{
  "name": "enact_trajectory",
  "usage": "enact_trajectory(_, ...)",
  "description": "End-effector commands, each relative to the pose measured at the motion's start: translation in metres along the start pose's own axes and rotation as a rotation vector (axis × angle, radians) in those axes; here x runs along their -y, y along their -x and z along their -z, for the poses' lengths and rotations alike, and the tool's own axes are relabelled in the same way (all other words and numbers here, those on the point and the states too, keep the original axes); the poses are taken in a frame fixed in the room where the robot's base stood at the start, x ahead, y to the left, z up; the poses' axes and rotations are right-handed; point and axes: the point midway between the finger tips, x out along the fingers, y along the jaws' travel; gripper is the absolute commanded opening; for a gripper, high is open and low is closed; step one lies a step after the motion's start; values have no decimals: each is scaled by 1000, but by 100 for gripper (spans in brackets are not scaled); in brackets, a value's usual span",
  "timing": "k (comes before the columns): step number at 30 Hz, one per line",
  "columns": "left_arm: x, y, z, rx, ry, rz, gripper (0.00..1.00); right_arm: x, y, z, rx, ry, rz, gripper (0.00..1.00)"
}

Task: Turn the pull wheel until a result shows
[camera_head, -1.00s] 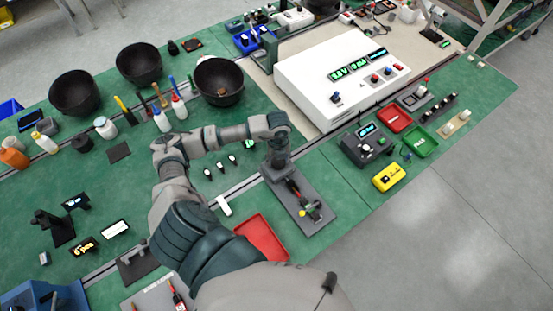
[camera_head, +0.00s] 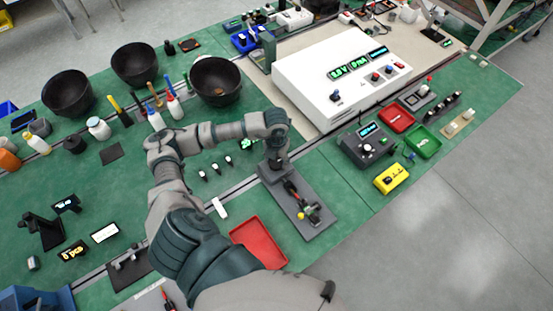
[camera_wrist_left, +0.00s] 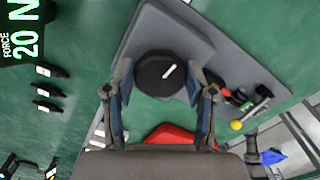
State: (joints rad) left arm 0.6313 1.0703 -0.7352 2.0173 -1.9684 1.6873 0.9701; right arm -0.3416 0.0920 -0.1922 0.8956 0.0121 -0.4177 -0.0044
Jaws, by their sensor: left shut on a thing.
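The pull wheel (camera_wrist_left: 152,74) is a black round knob with a white mark on top, set on a grey fixture plate (camera_wrist_left: 140,32). My left gripper (camera_wrist_left: 157,80) points down over it, with one finger on each side of the knob, shut on it. In the head view my left gripper (camera_head: 276,162) is at the back end of the grey plate (camera_head: 318,226), and it hides the wheel there. A dark display (camera_wrist_left: 22,32) at the left edge of the wrist view reads "FORCE 20 N" in green. My right gripper is not in view.
A clamp-like part with a yellow ball (camera_head: 302,216) sits on the plate's front end. A red tray (camera_head: 258,243) lies left of the plate. A white instrument (camera_head: 325,75) stands behind, and a yellow box (camera_head: 391,178) to the right.

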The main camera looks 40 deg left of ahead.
Motion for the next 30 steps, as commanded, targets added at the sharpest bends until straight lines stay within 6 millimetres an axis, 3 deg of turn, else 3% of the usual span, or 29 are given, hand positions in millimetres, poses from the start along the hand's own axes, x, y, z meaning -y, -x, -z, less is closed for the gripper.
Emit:
enact_trajectory(14,0,-1,4,-14,-17,0,20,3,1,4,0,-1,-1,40)
enact_trajectory(15,0,-1,4,-14,-17,0,62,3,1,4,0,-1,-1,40)
enact_trajectory(17,-1,-1,4,-13,-16,0,77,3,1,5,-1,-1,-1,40)
enact_trajectory(26,-2,-2,0,-8,-13,1,80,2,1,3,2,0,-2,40)
enact_trajectory(30,-2,8,-2,-4,-12,3,80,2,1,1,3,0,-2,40)
